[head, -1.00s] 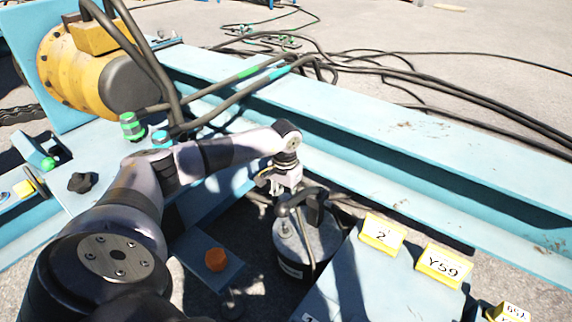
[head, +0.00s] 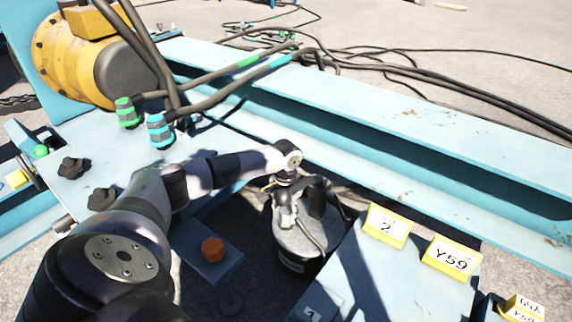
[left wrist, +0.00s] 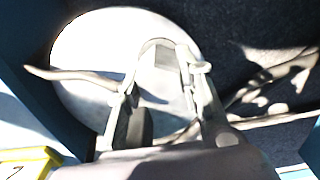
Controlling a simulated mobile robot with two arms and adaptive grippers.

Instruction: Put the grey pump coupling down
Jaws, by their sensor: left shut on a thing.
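My left gripper (head: 287,200) is over the near left part of the pump's round top, below my wrist. In the left wrist view its two fingers (left wrist: 164,50) converge over the pale round top and are shut on the grey pump coupling, which is mostly hidden by them. The grey pump (head: 315,238) is a short cylinder with a dark handle and a thin hose, standing on the ground between the blue frame parts. Its round top also shows in the left wrist view (left wrist: 85,50). I cannot tell whether the coupling touches the top. My right gripper is not in view.
A blue beam (head: 400,115) runs behind the pump. A blue box with yellow labels (head: 388,225) stands close on its right. Green (head: 127,112) and blue (head: 160,131) hose connectors stand near the yellow motor (head: 70,60). Dark cables lie behind.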

